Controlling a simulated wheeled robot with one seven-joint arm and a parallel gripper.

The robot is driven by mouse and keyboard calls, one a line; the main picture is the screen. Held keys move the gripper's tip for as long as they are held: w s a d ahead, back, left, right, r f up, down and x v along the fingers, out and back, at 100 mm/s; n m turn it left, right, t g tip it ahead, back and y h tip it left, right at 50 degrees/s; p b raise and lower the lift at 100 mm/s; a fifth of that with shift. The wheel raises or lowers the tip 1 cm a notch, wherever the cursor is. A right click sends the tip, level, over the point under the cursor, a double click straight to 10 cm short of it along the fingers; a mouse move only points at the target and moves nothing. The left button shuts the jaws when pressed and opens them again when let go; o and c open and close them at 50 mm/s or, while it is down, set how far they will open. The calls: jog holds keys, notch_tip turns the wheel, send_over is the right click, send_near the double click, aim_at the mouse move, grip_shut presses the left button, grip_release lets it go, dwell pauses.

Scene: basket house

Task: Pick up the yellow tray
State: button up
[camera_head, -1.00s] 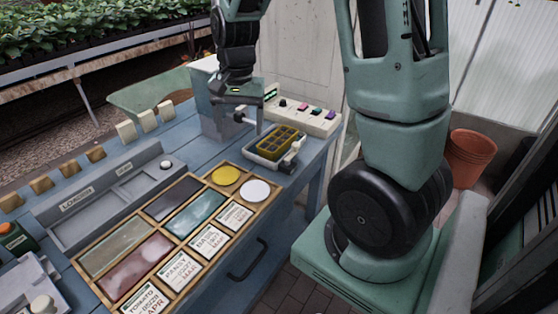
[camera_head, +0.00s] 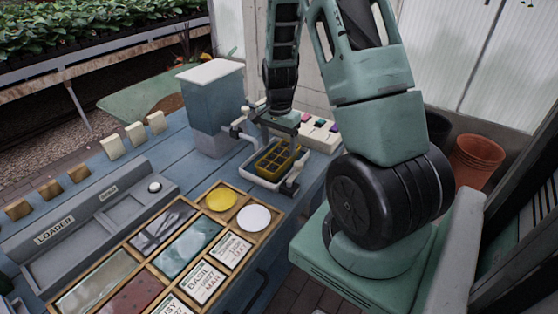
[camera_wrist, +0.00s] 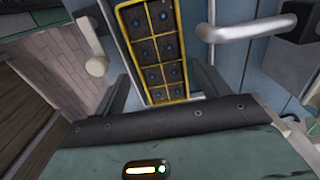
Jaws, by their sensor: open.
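The yellow tray (camera_head: 279,160) is a small rectangular seed tray with a grid of dark cells. It sits inside a white shallow holder (camera_head: 253,173) on the blue bench. In the wrist view the tray (camera_wrist: 166,85) shows its yellow rim and two columns of dark cells with small bluish dots. My gripper (camera_head: 280,132) is above the tray's far part in the head view and partly covers it. In the wrist view my gripper (camera_wrist: 163,92) is open, with one finger on each side of the tray's near end. Contact with the tray cannot be made out.
A wooden card rack (camera_head: 180,240) lies nearer.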

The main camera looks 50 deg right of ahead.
aim_at(279, 155)
jog(key=shift+f+p, duration=0.4)
jog(key=shift+f, duration=2.35)
jog(key=c, duration=0.9)
